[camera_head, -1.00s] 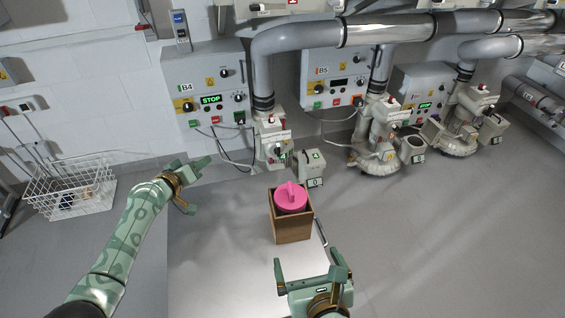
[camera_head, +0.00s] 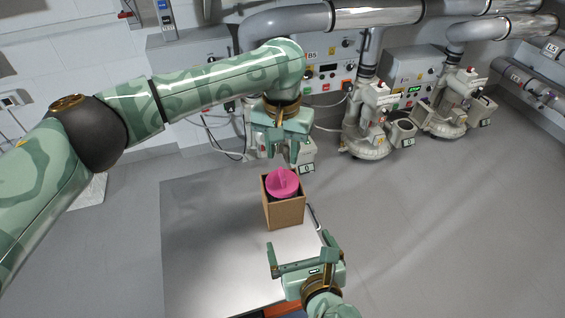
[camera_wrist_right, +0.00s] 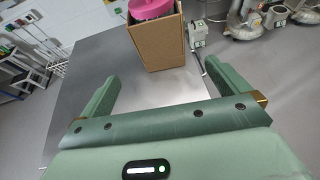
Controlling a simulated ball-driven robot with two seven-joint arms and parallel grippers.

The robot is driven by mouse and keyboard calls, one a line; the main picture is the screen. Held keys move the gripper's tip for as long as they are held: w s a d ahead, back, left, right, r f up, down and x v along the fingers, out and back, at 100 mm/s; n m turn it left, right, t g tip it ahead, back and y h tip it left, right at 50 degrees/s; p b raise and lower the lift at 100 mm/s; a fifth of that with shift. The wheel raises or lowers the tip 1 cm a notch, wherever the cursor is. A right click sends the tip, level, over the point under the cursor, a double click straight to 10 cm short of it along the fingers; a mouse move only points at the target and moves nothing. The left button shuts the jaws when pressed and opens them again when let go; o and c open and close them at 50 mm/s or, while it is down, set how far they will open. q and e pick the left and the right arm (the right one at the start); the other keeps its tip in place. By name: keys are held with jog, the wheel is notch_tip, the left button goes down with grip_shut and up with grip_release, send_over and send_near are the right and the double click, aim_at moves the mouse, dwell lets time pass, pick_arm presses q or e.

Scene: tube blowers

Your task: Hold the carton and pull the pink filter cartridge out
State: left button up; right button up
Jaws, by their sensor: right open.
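The brown carton (camera_head: 284,215) stands upright on the shiny metal table (camera_head: 195,235). The pink filter cartridge (camera_head: 283,182) sits in it, its round top with a raised grip showing above the open rim. My left gripper (camera_head: 280,160) points down, open and empty, above and just behind the carton. My right gripper (camera_head: 299,244) is open in front of the carton, its fingers toward it and apart from it. In the right wrist view the carton (camera_wrist_right: 158,42) stands beyond the spread fingers, with the cartridge (camera_wrist_right: 150,9) cut off at the top edge.
A dark, slim tool (camera_head: 315,218) lies right of the carton. Blower units (camera_head: 368,135) and control boxes (camera_head: 330,75) line the wall behind. An orange and blue object (camera_head: 280,311) shows at the bottom edge. The table left of the carton is clear.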

aim_at(286, 211)
jog(key=x, duration=1.6)
jog(key=shift+w+a, duration=0.1)
jog(key=c, duration=0.9)
jog(key=shift+c, duration=0.3)
